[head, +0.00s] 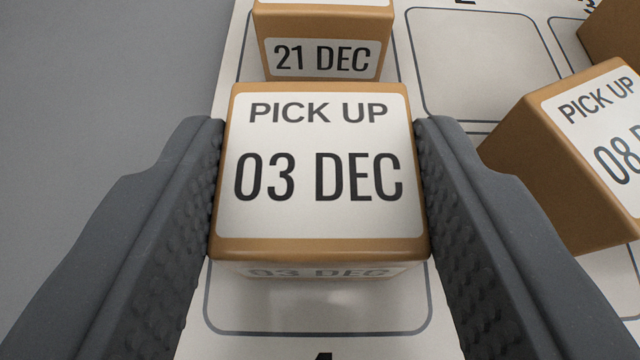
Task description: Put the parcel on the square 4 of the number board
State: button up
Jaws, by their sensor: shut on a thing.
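My gripper (320,130) is shut on a brown parcel (320,222) with a white label reading "PICK UP 03 DEC". One finger presses each side of the parcel. The parcel is over an outlined square of the white number board (320,318), at the board's left side. I cannot tell whether it touches the board. Only the top of that square's number shows at the bottom edge of the picture, too little to read. The held parcel and the fingers hide much of the square.
A parcel labelled "21 DEC" (325,45) stands just behind the held one. A parcel marked "08" (570,150) sits turned at the right, near the right finger. Another brown parcel (612,32) is cut off at the top right. One square (475,65) at the back is empty. Grey surface (110,70) lies left.

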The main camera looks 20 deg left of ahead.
jog(key=shift+f, duration=0.1)
jog(key=o, duration=1)
jog(key=shift+s+d, duration=0.1)
jog(key=shift+s, duration=0.05)
jog(key=p+v, duration=0.2)
jog(key=v, duration=1)
